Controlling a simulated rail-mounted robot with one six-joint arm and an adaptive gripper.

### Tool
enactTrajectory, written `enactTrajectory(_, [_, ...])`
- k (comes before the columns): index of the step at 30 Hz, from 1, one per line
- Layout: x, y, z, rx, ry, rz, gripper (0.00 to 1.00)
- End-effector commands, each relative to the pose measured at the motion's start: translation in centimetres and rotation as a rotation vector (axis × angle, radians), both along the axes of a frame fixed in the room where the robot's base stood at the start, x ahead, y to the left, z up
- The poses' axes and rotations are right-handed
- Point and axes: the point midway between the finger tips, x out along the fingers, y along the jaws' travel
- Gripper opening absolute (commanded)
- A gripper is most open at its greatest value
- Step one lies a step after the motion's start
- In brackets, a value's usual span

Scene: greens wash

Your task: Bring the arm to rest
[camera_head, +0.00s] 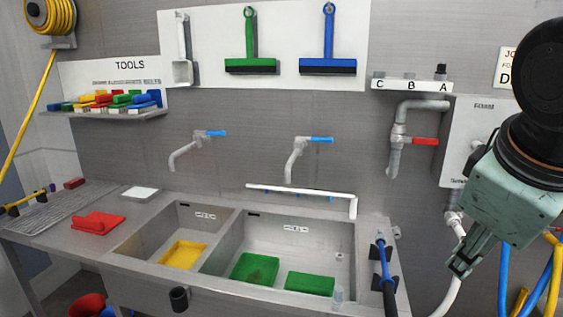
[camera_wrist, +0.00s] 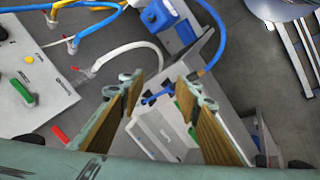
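My gripper (camera_head: 463,264) hangs at the right side of the head view, in front of the wall box and to the right of the sink bench. In the wrist view my gripper (camera_wrist: 160,83) shows two fingers with tan inner pads, clearly apart. Nothing is held between them; the bench and floor show through the gap well beyond. In the head view the fingers are seen edge-on and touch nothing that I can make out.
The sink bench (camera_head: 153,219) holds a yellow item (camera_head: 184,255) and green items (camera_head: 255,268) in its basins. A blue-handled spray wand (camera_head: 382,262) stands at its right end. A red-handled valve (camera_head: 425,141), wall box (camera_head: 478,118) and hoses (camera_head: 505,275) are near my arm.

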Motion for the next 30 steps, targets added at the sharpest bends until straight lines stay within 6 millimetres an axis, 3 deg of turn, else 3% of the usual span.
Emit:
enactTrajectory(15, [-10.6, 8.8, -1.9, 0.362, 0.032, -0.368, 0.31])
enactTrajectory(21, [-12.5, 10.2, -2.2, 0.421, 0.050, -0.431, 0.31])
enactTrajectory(30, [-12.8, 10.4, -2.3, 0.430, 0.053, -0.441, 0.31])
